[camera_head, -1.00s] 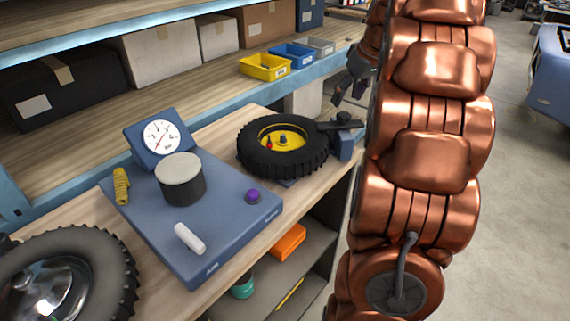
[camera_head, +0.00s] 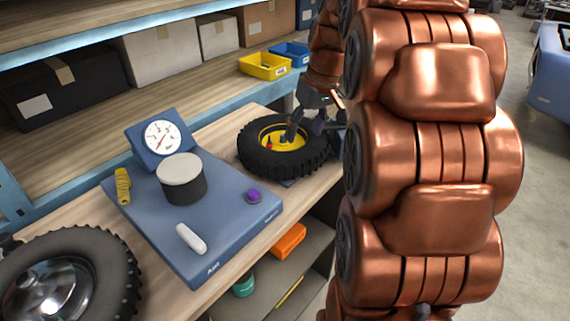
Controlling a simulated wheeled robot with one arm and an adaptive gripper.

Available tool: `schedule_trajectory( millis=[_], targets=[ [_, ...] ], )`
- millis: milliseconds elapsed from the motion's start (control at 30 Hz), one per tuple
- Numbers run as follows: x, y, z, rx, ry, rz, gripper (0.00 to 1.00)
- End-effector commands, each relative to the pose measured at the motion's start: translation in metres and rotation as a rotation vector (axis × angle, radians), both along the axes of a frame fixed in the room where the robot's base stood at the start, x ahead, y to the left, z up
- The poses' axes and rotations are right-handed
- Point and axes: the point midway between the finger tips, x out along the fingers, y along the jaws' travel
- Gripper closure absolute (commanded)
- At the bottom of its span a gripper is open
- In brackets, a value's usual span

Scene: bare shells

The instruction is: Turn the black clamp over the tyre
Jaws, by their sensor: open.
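The tyre (camera_head: 255,152) lies flat at the right end of the bench, a black ring around a yellow hub (camera_head: 270,137) with a small red part on it. The black clamp (camera_head: 328,126) sits at the tyre's right edge, mostly hidden by my gripper and arm. My gripper (camera_head: 312,122) is open and above the right part of the tyre. One finger points down over the yellow hub and the other is to the right, near the clamp. I cannot tell whether either finger touches anything.
A blue gauge station (camera_head: 225,225) with a dial, a dark cylinder and a white stick is left of the tyre. Another wheel (camera_head: 110,270) lies at the front left. Yellow (camera_head: 265,66) and blue bins stand on the shelf behind. My arm blocks the right side.

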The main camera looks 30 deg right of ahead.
Motion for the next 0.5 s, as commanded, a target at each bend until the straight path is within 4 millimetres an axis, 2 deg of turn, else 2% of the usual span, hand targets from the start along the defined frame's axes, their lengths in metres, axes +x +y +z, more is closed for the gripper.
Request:
schedule_trajectory(
  millis=[200, 500],
  targets=[
    [-0.015, 0.033, -0.006, 0.009, 0.039, 0.002, 0.35],
    [-0.04, 0.071, -0.017, 0.012, 0.091, 0.0, 0.35]
  ],
)
